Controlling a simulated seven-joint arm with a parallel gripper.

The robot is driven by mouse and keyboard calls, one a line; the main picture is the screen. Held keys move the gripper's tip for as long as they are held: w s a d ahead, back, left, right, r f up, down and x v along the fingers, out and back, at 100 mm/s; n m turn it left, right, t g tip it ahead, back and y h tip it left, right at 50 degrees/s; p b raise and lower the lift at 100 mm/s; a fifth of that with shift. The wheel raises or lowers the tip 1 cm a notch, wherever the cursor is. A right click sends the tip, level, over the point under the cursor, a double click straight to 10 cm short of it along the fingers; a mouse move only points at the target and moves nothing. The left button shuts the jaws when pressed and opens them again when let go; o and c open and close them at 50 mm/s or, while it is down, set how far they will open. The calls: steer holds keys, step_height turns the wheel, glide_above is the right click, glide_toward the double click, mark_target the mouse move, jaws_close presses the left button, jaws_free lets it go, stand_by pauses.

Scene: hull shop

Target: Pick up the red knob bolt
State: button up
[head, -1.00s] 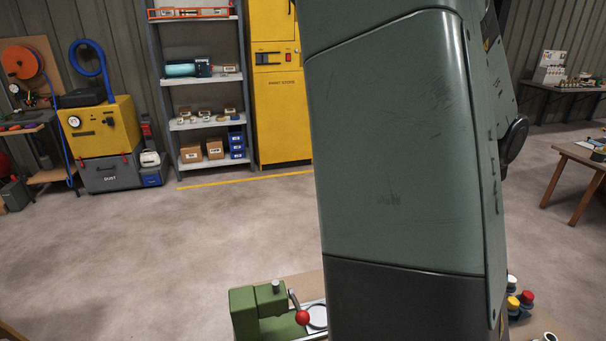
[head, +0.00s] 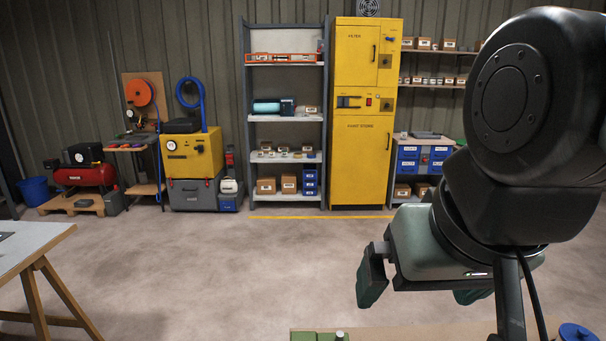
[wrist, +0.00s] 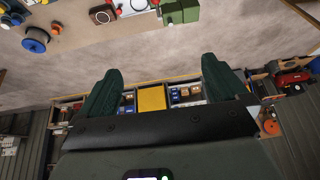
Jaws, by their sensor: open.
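I cannot single out the red knob bolt for certain in the frames of this moment. In the wrist view, small coloured parts lie on a bench top (wrist: 80,40) at the upper left, too small and cut off to tell apart. My gripper (head: 420,290) hangs at the right of the head view, above and behind the bench. It also shows in the wrist view (wrist: 162,80), with its two green fingers wide apart and nothing between them. A green fixture (wrist: 180,12) stands on the bench, with a small red ball (wrist: 158,12) beside it.
A blue spool (wrist: 36,40) lies near the bench edge in the wrist view. A blue round piece (head: 578,333) shows at lower right in the head view. A trestle table (head: 38,245) stands left. Shelves (head: 286,130) and a yellow cabinet (head: 362,165) are far back; the floor between is open.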

steer(key=shift+s+a+r, duration=0.15)
steer(key=shift+s, duration=0.05)
steer(key=shift+c, duration=1.1)
steer(key=c, duration=0.5)
